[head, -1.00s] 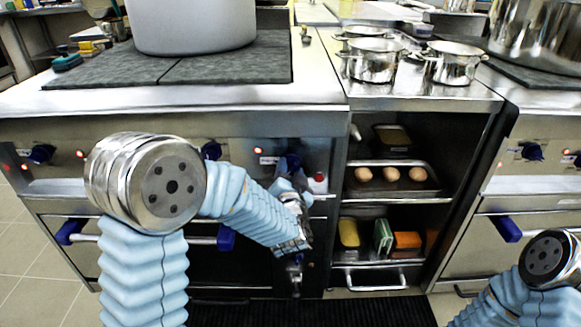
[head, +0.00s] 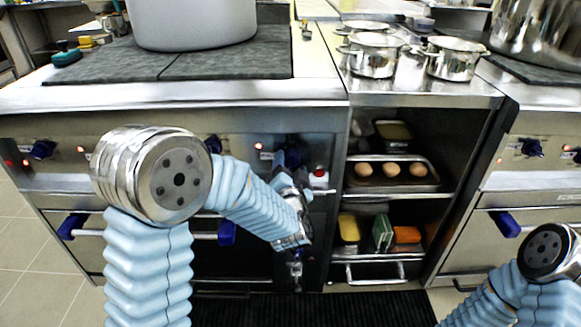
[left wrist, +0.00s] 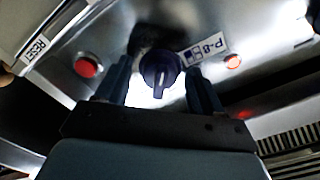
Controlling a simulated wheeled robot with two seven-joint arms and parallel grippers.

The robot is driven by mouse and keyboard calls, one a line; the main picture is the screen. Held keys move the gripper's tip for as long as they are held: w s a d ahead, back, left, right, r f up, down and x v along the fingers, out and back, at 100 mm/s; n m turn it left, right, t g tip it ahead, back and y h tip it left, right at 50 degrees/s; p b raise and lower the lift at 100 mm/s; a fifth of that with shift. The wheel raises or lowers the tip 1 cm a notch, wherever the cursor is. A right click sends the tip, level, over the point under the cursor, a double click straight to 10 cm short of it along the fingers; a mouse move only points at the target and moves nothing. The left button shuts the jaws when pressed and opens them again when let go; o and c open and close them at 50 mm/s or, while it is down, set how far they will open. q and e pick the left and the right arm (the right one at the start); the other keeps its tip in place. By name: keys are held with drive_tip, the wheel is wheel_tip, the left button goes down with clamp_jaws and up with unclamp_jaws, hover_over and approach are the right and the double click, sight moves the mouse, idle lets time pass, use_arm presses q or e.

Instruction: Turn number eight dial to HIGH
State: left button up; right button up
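The number eight dial (left wrist: 160,68) is a dark blue knob on the steel panel in the left wrist view, beside a label reading P-8 (left wrist: 207,49). A pale pointer line on it points down in that picture. My left gripper (left wrist: 158,72) is open, with one finger on each side of the dial and a visible gap to each. In the head view my left gripper (head: 290,160) is at the stove's front panel and mostly hides this dial. My right arm shows at the lower right of the head view, but its gripper is out of view.
A red button (left wrist: 87,67) marked RESET and a red lamp (left wrist: 233,62) flank the dial. Another blue dial (head: 213,144) sits to the left along the panel. An open shelf unit holds a tray of eggs (head: 391,171) to the right. A large pot (head: 190,25) stands on the stovetop.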

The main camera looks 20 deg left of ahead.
use_arm(q)
drive_tip(key=b+v, duration=0.7)
drive_tip(key=v, duration=0.6)
drive_tip(key=shift+s, duration=0.35)
drive_tip(key=shift+d, duration=0.1)
wheel_tip(320, 180, down, 22)
drive_tip(key=w+d+n+g+h+p, duration=0.1)
drive_tip(key=w+d+g+h+p, duration=0.15)
drive_tip(key=g+h, duration=0.4)
drive_tip(key=s+f+n+g+h+p, duration=0.2)
drive_tip(key=s+f+n+g, duration=0.3)
drive_tip(key=s+f+g, duration=0.5)
drive_tip(key=s+f+p, duration=0.1)
drive_tip(key=s+f, duration=0.6)
drive_tip(key=shift+s+a+f+n+h, duration=0.2)
drive_tip(key=shift+s+a+n+h, duration=0.05)
drive_tip(key=shift+s+n+h, duration=0.15)
